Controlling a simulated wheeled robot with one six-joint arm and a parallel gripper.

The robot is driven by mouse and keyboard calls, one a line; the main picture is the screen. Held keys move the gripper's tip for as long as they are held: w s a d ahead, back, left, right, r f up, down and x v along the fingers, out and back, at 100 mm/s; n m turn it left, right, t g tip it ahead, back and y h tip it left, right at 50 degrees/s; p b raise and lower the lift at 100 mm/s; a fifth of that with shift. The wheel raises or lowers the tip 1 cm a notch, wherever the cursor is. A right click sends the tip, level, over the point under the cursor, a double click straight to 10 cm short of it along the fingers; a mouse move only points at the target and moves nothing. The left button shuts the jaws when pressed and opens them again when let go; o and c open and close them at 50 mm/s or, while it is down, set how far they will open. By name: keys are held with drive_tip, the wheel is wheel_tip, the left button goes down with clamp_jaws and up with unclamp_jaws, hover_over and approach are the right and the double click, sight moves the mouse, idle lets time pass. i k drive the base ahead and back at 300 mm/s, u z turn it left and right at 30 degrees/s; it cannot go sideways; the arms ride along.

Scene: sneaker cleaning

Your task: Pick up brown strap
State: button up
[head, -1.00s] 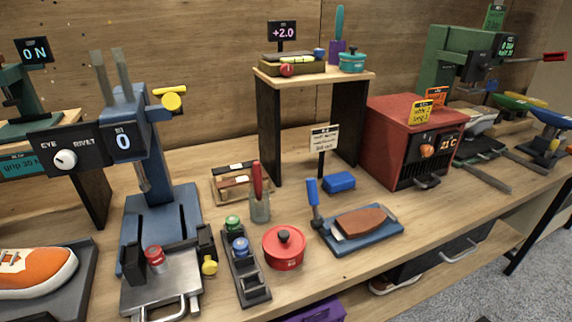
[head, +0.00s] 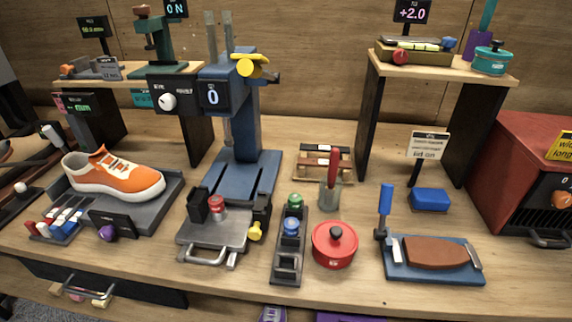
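Small strap-like pieces lie across a low wooden rack (head: 321,163) behind the red-handled tool, near the middle of the table. One piece looks brown and others dark or pale; they are too small to tell apart surely. A wider brown leather-like piece (head: 435,252) lies flat on a blue board (head: 432,277) at the right, between metal-looking end pieces. I cannot tell which of these is the brown strap. My gripper is not in view.
A blue press (head: 245,135) stands left of the rack. A red pot (head: 334,246), a cup (head: 329,196) with a red-handled tool and a jar holder (head: 288,267) stand in front. An orange sneaker (head: 118,178) is at left. A raised shelf (head: 450,70) stands at right.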

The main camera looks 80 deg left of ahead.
sight(323, 163)
drive_tip(key=u, duration=1.9)
